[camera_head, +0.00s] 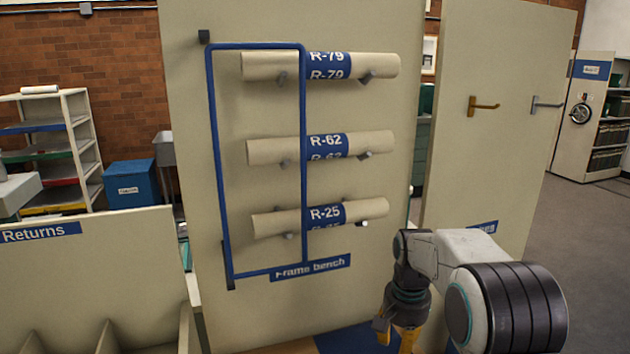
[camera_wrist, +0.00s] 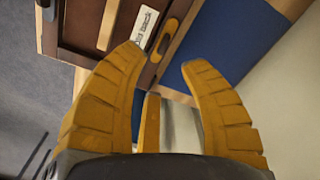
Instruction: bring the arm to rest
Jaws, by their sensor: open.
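My arm shows at the lower right of the head view, bent with its wrist pointing down. My gripper (camera_head: 398,340) hangs at the bottom edge of that view, where its yellow fingers are partly cut off. In the wrist view my gripper (camera_wrist: 165,75) has its yellow fingers spread apart, with nothing between them. Below and beyond the fingers are a brown wooden case (camera_wrist: 75,28) with a small label and a blue surface (camera_wrist: 232,38). The fingers appear apart from both, though the exact gap cannot be told.
An upright panel holds rolls R-79 (camera_head: 375,66), R-62 (camera_head: 370,143) and R-25 (camera_head: 365,209) behind a blue frame (camera_head: 216,150). A second panel with hooks (camera_head: 484,106) stands to the right. A Returns bin (camera_head: 100,270) is at the left. Open floor (camera_head: 590,240) lies at the right.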

